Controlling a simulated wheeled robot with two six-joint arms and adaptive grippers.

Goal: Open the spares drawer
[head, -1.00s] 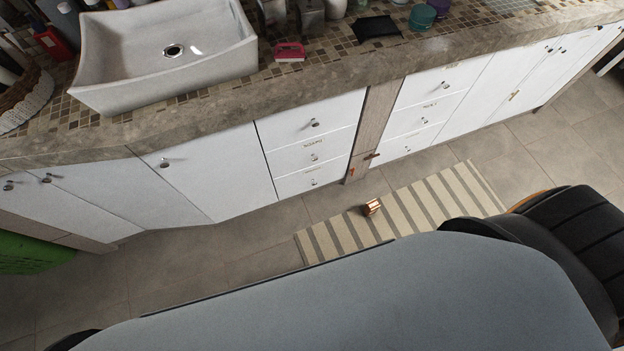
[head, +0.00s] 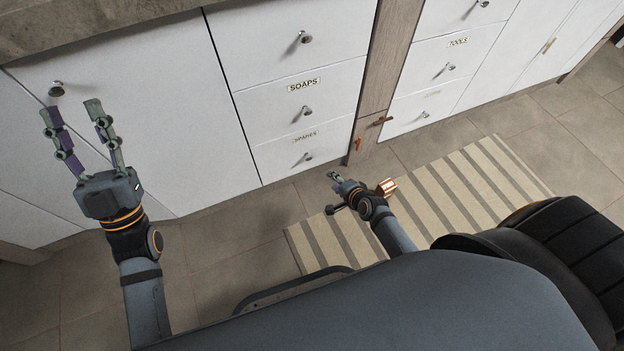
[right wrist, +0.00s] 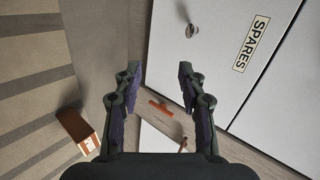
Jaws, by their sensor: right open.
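The spares drawer is the bottom white front in the left stack, below the label SPARES (head: 304,137), and looks shut. Its round metal knob (head: 308,156) also shows in the right wrist view (right wrist: 191,31), ahead of and a little right of my fingers, with the SPARES label (right wrist: 252,43) farther right. My right gripper (head: 333,176) is low in front of the drawer, just right of and below the knob. In the right wrist view its fingers (right wrist: 160,72) are apart with nothing between them. My left gripper (head: 72,108) is open and empty, in front of the left cabinet door.
A copper-coloured box (head: 387,187) lies on the striped rug (head: 470,185), close beside my right gripper. A wooden post (head: 384,60) with small orange-brown handles separates the two drawer stacks. Tiled floor (head: 225,225) is clear below the drawers.

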